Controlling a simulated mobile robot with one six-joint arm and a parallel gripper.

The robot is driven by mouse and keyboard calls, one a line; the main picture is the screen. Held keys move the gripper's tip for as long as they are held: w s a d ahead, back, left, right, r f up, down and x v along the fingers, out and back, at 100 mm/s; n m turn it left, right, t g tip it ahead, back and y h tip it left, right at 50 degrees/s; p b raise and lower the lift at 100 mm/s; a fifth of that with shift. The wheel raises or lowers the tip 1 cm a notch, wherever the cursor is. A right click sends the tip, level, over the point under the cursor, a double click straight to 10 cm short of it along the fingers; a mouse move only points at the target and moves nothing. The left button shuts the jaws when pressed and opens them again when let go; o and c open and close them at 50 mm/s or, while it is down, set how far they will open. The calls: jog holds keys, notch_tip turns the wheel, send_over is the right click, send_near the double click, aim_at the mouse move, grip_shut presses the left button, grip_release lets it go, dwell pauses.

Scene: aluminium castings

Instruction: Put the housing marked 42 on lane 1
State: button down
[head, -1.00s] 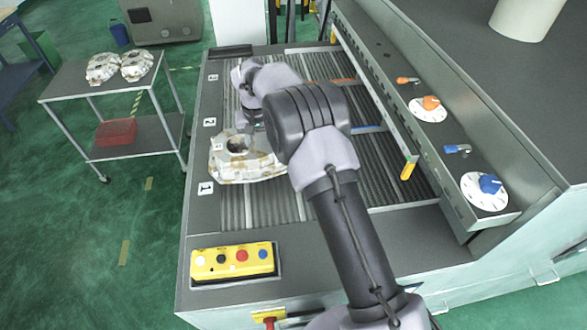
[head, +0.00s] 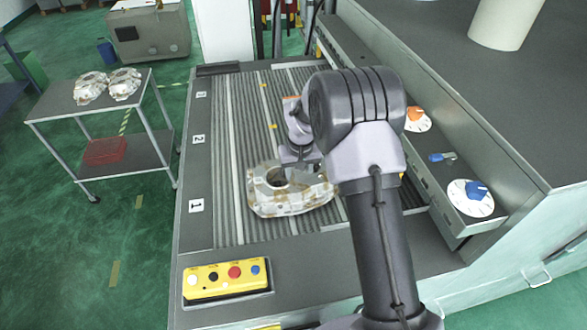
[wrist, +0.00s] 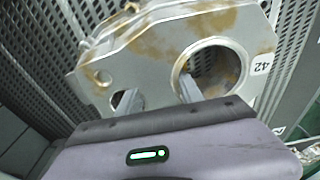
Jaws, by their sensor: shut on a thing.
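The pale, brown-stained aluminium housing (head: 262,200) is in my gripper (head: 300,162), over the near part of the ribbed bed. The wrist view shows its flat face (wrist: 140,55), a large round bore and a label reading 42. My gripper (wrist: 160,95) is shut on it, with one finger at the bore's edge and the other by a smaller hole. The lane 1 label (head: 196,205) is left of the housing, roughly level with it. Whether the housing touches the bed cannot be told.
Labels 2 (head: 198,139) and 3 (head: 201,95) mark the bed's left edge farther back. A yellow button box (head: 228,279) stands at the front. Two more castings (head: 107,85) lie on a trolley.

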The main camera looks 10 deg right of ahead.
jog(key=shift+w+f, duration=0.1)
jog(key=shift+f, duration=0.65)
jog(key=c, duration=0.8)
grip_release()
jog(key=shift+o, duration=0.2)
jog(key=s+a+r+m+t, duration=0.1)
jog(key=s+r, duration=0.4)
jog(key=r, duration=0.7)
jog(key=s+r+t, duration=0.1)
jog(key=s+r, duration=0.4)
jog(key=r, duration=0.7)
jog(key=s+a+r+m+t+y, duration=0.1)
jog(key=s+r, duration=0.1)
jog(key=s, duration=0.9)
jog(key=s+a+r+m+t+y, duration=0.1)
jog(key=s+a+r+m, duration=0.1)
jog(key=s, duration=1)
jog(key=shift+s+r+p, duration=0.3)
jog(key=shift+r+p, duration=0.05)
jog(key=shift+w, duration=0.1)
